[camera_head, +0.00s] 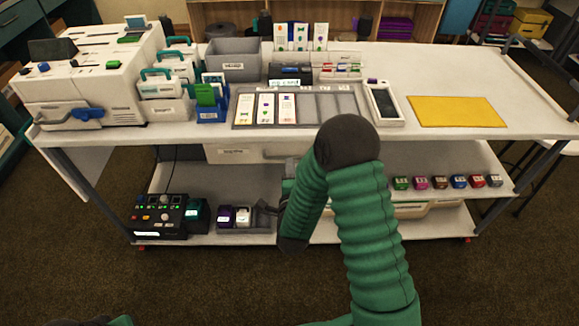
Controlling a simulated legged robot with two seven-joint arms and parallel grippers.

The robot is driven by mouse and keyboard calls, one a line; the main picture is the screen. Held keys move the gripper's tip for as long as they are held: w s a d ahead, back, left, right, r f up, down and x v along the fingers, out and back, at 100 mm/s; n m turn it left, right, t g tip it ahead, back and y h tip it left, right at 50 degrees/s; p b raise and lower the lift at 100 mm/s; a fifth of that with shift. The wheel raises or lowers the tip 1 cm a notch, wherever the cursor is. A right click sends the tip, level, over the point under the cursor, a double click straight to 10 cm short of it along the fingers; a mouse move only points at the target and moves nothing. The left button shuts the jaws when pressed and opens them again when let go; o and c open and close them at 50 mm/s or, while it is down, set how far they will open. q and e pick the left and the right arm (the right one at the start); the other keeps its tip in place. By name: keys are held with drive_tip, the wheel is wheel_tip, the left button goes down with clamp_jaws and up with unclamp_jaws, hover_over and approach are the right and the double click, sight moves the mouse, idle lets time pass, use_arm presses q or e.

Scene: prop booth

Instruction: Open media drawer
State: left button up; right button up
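A white drawer front (232,154) with a small label sits under the tabletop, left of the middle. The label is too small to read, so I cannot confirm that it is the media drawer. The drawer appears shut, with its front close under the table edge. My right arm rises from the bottom and bends in front of the drawer's right part, hiding it. My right gripper (288,184) shows only in part, as dark pieces beside the green arm below the drawer. Its fingers are hidden, and I cannot tell whether it touches anything. Only a bit of my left arm shows at the bottom left.
The white table (455,65) holds a white machine (85,80), a grey card tray (325,106) and a yellow sheet (455,111). The lower shelves hold a control box (160,217) and several small coloured blocks (440,182). The floor in front is clear.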

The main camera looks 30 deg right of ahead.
drive_tip(key=x, duration=0.4)
drive_tip(key=shift+w+d, duration=0.25)
drive_tip(key=shift+w, duration=0.05)
clamp_jaws()
drive_tip(key=shift+s+a+f, duration=0.1)
drive_tip(key=shift+s+f, duration=0.05)
idle(0.9)
